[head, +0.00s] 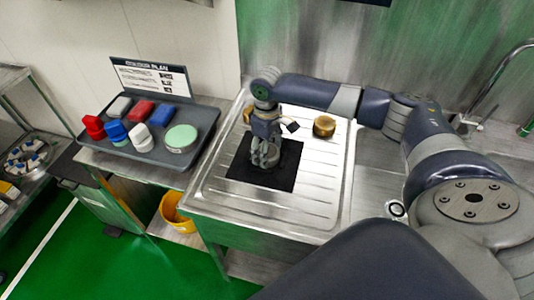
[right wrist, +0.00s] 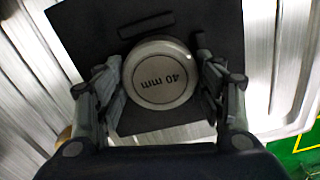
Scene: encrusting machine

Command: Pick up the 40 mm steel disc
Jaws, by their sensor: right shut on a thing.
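The steel disc (right wrist: 160,75) is round and silver, marked "40 mm", and shows in the right wrist view between the two fingers. My right gripper (right wrist: 165,88) is shut on it, one finger against each side. In the head view my right gripper (head: 265,160) points down over the black mat (head: 285,182) on the steel drainboard. In that view the fingers mostly hide the disc. I cannot tell whether the disc touches the mat. My left gripper is in neither view.
A brown round piece (head: 324,128) stands on the drainboard (head: 325,190) right of the mat. A grey tray (head: 205,118) at the left holds several red, blue and white pieces, a pale green round tin (head: 181,137) and an upright sign (head: 150,78). A yellow bucket (head: 177,212) stands below.

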